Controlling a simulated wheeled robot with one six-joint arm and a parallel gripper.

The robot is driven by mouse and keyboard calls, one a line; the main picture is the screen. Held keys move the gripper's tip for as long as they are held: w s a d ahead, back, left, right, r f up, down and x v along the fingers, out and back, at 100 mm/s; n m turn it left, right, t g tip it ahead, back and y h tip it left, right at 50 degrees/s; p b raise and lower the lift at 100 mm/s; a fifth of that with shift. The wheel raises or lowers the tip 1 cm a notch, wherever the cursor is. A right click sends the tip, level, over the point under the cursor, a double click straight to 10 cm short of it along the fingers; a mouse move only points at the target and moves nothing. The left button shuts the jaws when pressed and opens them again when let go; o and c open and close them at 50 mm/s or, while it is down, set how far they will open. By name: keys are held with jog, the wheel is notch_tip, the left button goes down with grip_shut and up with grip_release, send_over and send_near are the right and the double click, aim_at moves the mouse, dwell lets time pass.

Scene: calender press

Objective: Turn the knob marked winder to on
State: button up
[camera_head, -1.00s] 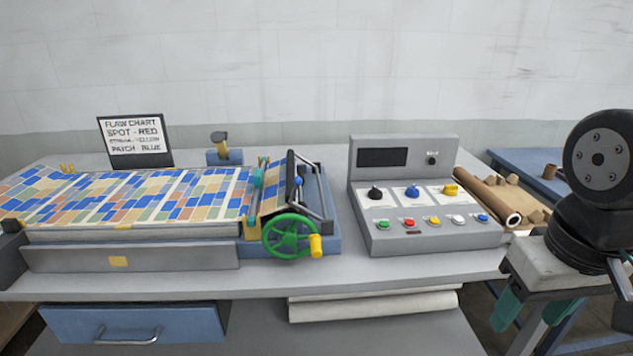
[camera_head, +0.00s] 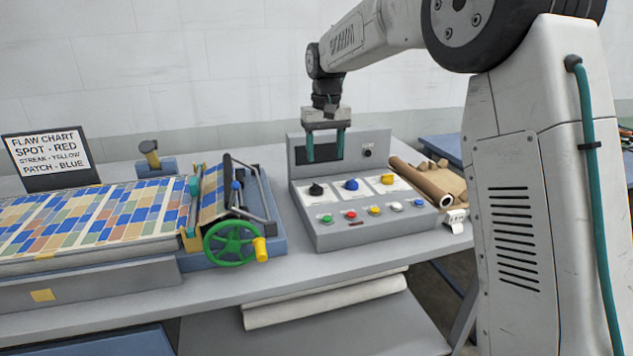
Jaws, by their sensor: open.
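The grey control box (camera_head: 345,235) stands on the bench right of the press. Its sloped panel carries a black knob (camera_head: 316,188), a blue knob (camera_head: 351,184) and a yellow knob (camera_head: 387,178), each on a white plate. The plate lettering is too small to read, so I cannot tell which knob is marked winder. A small black knob (camera_head: 367,153) sits on the upright back panel. My gripper (camera_head: 325,160) is open, its two green fingers pointing down above the sloped panel, in front of the dark display. It appears apart from the knobs and holds nothing.
Several coloured buttons (camera_head: 375,210) line the box's lower front. The press's green handwheel (camera_head: 230,243) is to the left, beside the patterned sheet (camera_head: 80,220). A flaw chart sign (camera_head: 47,156) stands behind it. Brown rolls (camera_head: 430,182) lie right of the box.

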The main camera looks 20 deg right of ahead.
send_over(316, 185)
notch_tip(316, 185, down, 4)
jog(key=shift+d+r, duration=0.1)
jog(key=shift+w+f, duration=0.1)
jog(key=shift+f, duration=0.3)
notch_tip(316, 185, down, 7)
jog(key=shift+f, duration=0.15)
jog(key=c, duration=1)
